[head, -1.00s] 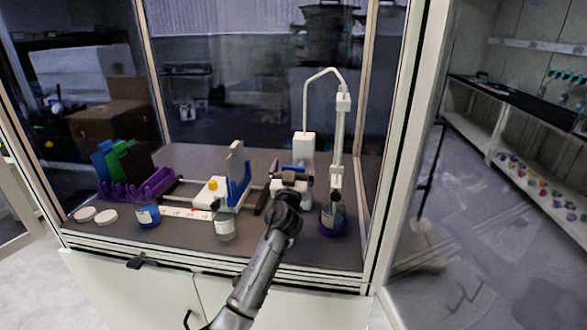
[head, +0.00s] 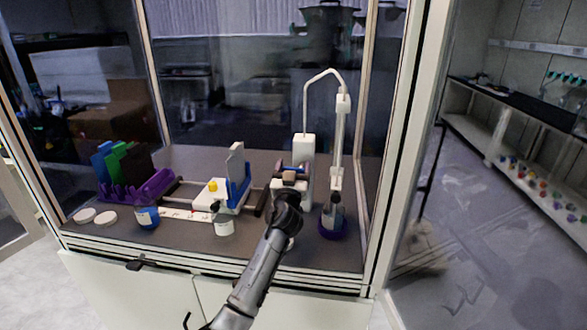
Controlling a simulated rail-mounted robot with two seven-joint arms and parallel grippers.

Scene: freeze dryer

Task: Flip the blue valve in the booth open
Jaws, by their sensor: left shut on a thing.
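The white device with a tall post (head: 304,148) stands in the right half of the booth. My left gripper (head: 290,175) reaches in from the front, over the booth's front edge. It is shut on the blue valve, though the fingers cover most of the contact. My right gripper is not in view.
A bottle in a purple holder (head: 333,226) stands right of my arm under a white tube. A white-labelled bottle (head: 223,222) is close on its left. A white and blue device (head: 230,190), purple rack (head: 150,187) and blue-labelled bottle (head: 147,216) stand further left.

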